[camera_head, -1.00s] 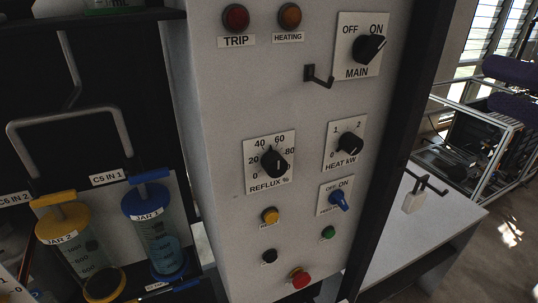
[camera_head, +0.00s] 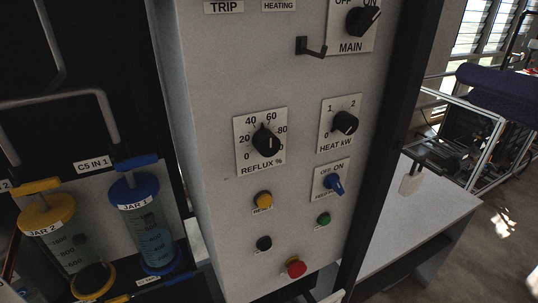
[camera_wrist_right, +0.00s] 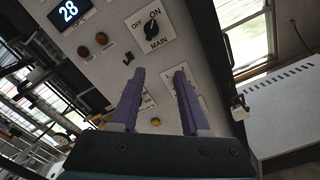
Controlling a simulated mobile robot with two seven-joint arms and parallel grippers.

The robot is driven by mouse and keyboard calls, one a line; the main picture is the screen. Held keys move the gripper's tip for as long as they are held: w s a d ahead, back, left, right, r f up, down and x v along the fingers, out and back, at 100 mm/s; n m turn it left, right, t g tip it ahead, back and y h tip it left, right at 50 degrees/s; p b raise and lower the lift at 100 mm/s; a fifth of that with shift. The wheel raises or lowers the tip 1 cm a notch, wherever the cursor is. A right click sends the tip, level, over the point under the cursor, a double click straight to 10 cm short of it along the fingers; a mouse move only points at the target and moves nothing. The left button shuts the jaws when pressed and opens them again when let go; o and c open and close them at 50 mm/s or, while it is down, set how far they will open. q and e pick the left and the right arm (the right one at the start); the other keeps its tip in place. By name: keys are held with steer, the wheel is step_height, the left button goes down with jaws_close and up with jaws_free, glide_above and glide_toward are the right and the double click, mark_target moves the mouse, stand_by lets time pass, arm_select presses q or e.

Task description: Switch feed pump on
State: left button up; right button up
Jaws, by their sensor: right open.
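A blue rotary knob (camera_head: 334,186) sits on a small white plate marked OFF and ON, low on the right of the grey panel (camera_head: 215,120). The small label under it is too blurred to read in full. The knob appears slanted, its upper end toward OFF. In the wrist view the knob is not visible, probably behind a finger. My right gripper (camera_wrist_right: 158,74) has two purple fingers standing apart with nothing between them, facing the panel from a distance. My left gripper is not in view.
Near the knob are the HEAT kW dial (camera_head: 345,122), a green button (camera_head: 323,220), a yellow button (camera_head: 263,200) and a red button (camera_head: 296,267). A hook (camera_head: 311,47) juts out below MAIN. A white bench (camera_head: 420,220) stands at right; jars (camera_head: 145,225) stand at left.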

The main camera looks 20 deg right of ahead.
mark_target(340, 188)
steer(key=w+f+n+b, duration=0.3)
steer(key=f+n+b, duration=0.3)
steer(key=f+b, duration=0.45)
steer(key=w+f+n+b, duration=0.2)
steer(key=f+n+b, duration=0.45)
steer(key=f, duration=0.65)
steer(key=w, duration=0.3)
steer(key=w+a+p, duration=0.1)
steer(key=w, duration=0.6)
steer(key=shift+w+a+p, duration=0.15)
steer(key=shift+w+p, duration=0.1)
steer(key=shift+p, duration=0.15)
jaws_close()
